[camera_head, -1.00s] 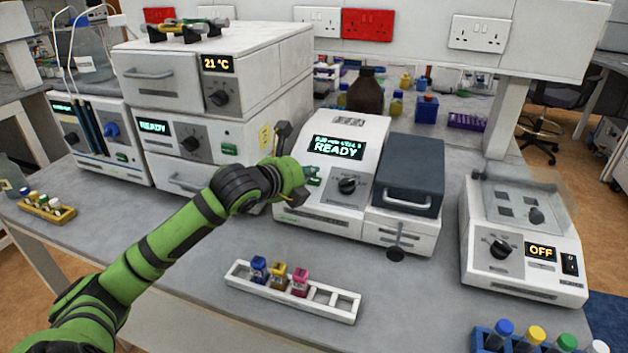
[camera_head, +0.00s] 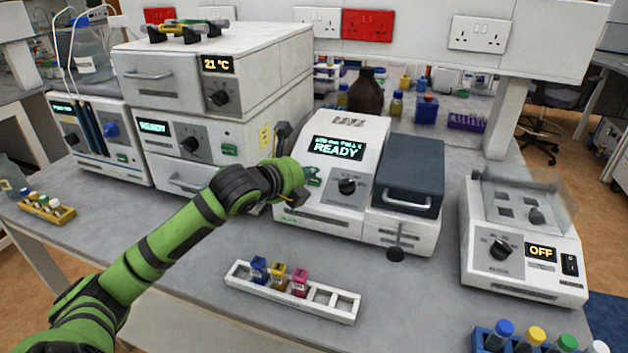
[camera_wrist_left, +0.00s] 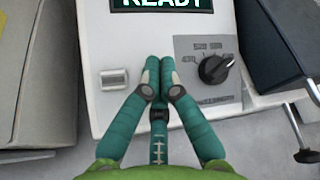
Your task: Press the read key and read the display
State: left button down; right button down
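The white instrument (camera_head: 318,217) stands at the middle of the bench. Its dark display (camera_head: 338,148) shows READY in large green letters under a smaller line that I cannot read surely. In the left wrist view the display (camera_wrist_left: 160,4) is cut off at the top edge. A pale rectangular key (camera_wrist_left: 114,79) sits on the front panel, left of my fingers; I cannot read a label on it. My left gripper (camera_head: 313,176) is at the panel, left of the black dial (camera_head: 347,186). Its teal fingertips (camera_wrist_left: 159,64) are together and empty. I cannot tell whether they touch the panel. My right gripper is out of view.
A dark lidded block (camera_head: 410,176) with a handle adjoins the instrument on the right. A white rack (camera_head: 335,301) with coloured vials lies in front. A device showing OFF (camera_head: 541,252) stands farther right. Stacked white units (camera_head: 215,100) stand at the left.

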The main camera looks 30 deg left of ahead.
pick_arm(q)
jog(key=shift+f, duration=0.15)
jog(key=shift+w+f, duration=0.15)
jog(key=shift+f, duration=0.1)
jog(key=shift+w+f, duration=0.15)
jog(key=shift+f, duration=0.2)
dwell(0.6)
jog(key=shift+r, duration=0.1)
jog(key=shift+s+r+p, duration=0.3)
jog(key=shift+r+p, duration=0.35)
jog(key=shift+p, duration=0.35)
jog(key=shift+s+r+p, duration=0.1)
jog(key=shift+r+p, duration=0.25)
jog(key=shift+r, duration=0.05)
jog(key=r+p, duration=0.1)
jog(key=s+r+p, duration=0.1)
jog(key=r+p, duration=0.1)
jog(key=shift+s+d+r+p, duration=0.25)
jog(key=shift+s+r+p, duration=0.1)
jog(key=shift+s+r, duration=0.05)
